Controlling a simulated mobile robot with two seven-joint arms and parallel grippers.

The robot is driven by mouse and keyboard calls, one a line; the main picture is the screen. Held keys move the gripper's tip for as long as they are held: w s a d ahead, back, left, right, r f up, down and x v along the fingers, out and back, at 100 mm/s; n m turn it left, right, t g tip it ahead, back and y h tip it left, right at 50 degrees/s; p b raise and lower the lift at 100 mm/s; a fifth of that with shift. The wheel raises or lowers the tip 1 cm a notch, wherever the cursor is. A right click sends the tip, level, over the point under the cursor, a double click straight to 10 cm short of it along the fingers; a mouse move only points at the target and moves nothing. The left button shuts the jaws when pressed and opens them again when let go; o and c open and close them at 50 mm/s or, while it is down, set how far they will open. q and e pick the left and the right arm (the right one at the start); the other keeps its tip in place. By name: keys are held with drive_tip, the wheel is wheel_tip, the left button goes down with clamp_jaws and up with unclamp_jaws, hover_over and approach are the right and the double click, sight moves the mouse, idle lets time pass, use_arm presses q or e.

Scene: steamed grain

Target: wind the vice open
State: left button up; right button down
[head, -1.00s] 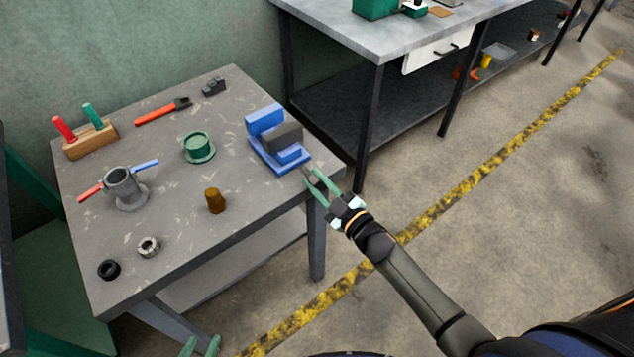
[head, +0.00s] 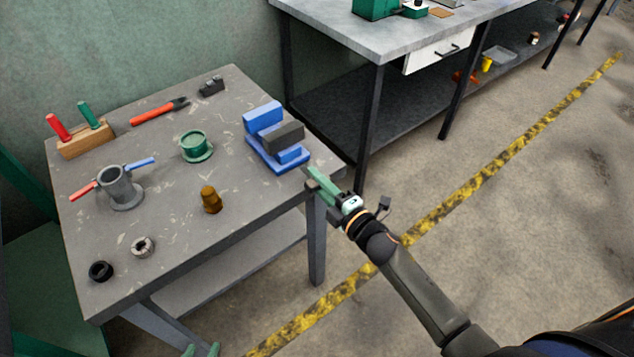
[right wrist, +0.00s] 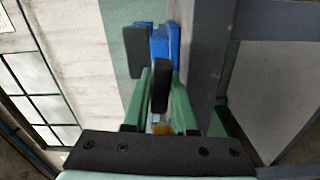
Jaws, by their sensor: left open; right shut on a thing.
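The blue vice (head: 264,150) sits on the grey table's right corner, with a dark grey block (head: 284,136) at its jaws. Its front end faces the table's right edge. My right gripper (head: 314,176) is just off that edge at the vice's front. In the right wrist view its green fingers (right wrist: 163,88) are shut on a dark bar, the vice handle (right wrist: 160,78). The blue vice body (right wrist: 160,42) shows beyond it. In the head view the fingers hide the handle. My left gripper (head: 201,351) is open at the bottom edge, mostly cut off.
The grey table (head: 190,238) also holds a grey cylinder with red and blue handles (head: 120,188), a green cup (head: 196,146), a brown piece (head: 211,199) and a red-handled tool (head: 158,111). A larger workbench (head: 330,38) stands behind. Floor on the right is clear.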

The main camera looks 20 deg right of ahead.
drive_tip(key=shift+n, duration=0.6)
drive_tip(key=c, duration=0.7)
unclamp_jaws()
drive_tip(key=shift+s, duration=0.15)
drive_tip(key=b+v, duration=0.1)
drive_tip(key=v, duration=1.1)
drive_tip(key=shift+s+d, duration=0.1)
